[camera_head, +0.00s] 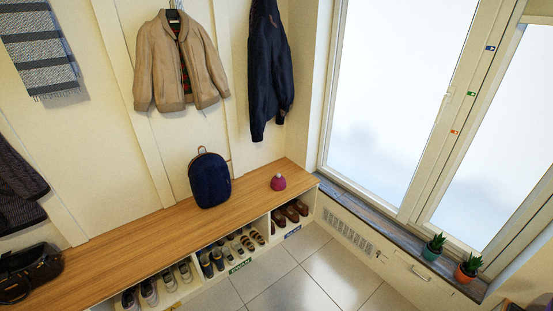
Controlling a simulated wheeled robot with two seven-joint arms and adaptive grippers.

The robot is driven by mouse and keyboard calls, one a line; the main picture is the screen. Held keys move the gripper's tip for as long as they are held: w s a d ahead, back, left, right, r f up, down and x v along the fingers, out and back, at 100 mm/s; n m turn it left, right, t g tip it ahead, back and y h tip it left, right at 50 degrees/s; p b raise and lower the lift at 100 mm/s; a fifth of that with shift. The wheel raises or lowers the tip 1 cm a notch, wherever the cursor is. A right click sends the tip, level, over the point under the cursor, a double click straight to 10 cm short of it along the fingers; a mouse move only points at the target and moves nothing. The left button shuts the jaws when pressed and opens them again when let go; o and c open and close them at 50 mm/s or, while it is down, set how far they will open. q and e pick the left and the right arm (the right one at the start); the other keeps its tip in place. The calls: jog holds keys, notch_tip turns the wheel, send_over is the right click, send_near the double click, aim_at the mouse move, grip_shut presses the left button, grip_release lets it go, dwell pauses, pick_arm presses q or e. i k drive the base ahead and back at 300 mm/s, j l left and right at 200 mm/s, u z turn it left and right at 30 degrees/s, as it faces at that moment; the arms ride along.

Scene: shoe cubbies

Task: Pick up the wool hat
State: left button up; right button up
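The wool hat (278,182) is a small dark pink dome with a pale grey pom-pom on top. It sits upright on the wooden bench top (130,247), near the bench's far right end. Nothing touches it or covers it in the head view. Neither of my grippers is in view.
A dark blue backpack (209,180) stands on the bench left of the hat. A black bag (28,272) lies at the left end. Shoes (291,211) fill cubbies below. Jackets (180,62) hang above. Potted plants (433,247) stand on the right ledge. The tiled floor (300,280) is clear.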

aim_at(278, 183)
jog(key=i, duration=1.75)
jog(key=z, duration=0.55)
